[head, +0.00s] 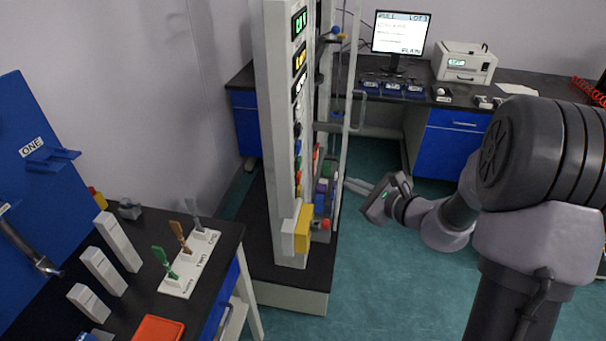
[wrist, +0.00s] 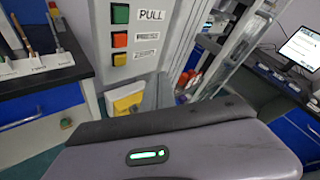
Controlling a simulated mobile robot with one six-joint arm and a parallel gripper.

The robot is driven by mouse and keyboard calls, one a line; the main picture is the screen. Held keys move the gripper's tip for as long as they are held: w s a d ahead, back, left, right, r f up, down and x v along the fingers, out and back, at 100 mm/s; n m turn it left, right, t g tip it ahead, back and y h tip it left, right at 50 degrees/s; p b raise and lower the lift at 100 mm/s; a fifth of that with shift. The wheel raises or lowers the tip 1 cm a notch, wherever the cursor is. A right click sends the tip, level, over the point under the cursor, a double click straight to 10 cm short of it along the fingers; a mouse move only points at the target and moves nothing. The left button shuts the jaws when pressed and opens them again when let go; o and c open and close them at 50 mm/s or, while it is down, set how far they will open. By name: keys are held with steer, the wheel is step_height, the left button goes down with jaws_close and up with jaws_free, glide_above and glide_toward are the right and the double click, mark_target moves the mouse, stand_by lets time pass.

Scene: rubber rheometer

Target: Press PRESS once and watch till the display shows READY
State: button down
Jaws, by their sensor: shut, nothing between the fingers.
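The rheometer's tall grey column (head: 277,120) stands in the middle of the head view. Its front carries small lit displays, green (head: 299,22), amber (head: 300,60) and white (head: 300,88), too small to read surely. In the wrist view a green button (wrist: 120,13) sits beside a PULL label (wrist: 151,14).
A yellow block (head: 304,228) sits low on the column. A clear door with a handle (head: 359,110) stands at the column's right side. A monitor (head: 399,34) and a white box instrument (head: 464,63) stand on the back desk. A bench with coloured-handled tools (head: 165,262) is at left.

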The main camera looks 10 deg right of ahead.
mark_target(299, 177)
stand_by(0.3)
steer(key=w+a, duration=0.2)
steer(key=a, duration=0.6)
steer(key=shift+w+a, duration=0.15)
steer(key=shift+w, duration=0.2)
steer(key=shift+a, duration=0.1)
stand_by(1.6)
steer(key=shift+w+a+b, duration=0.15)
steer(key=shift+a+b, duration=0.15)
steer(key=shift+b, duration=0.1)
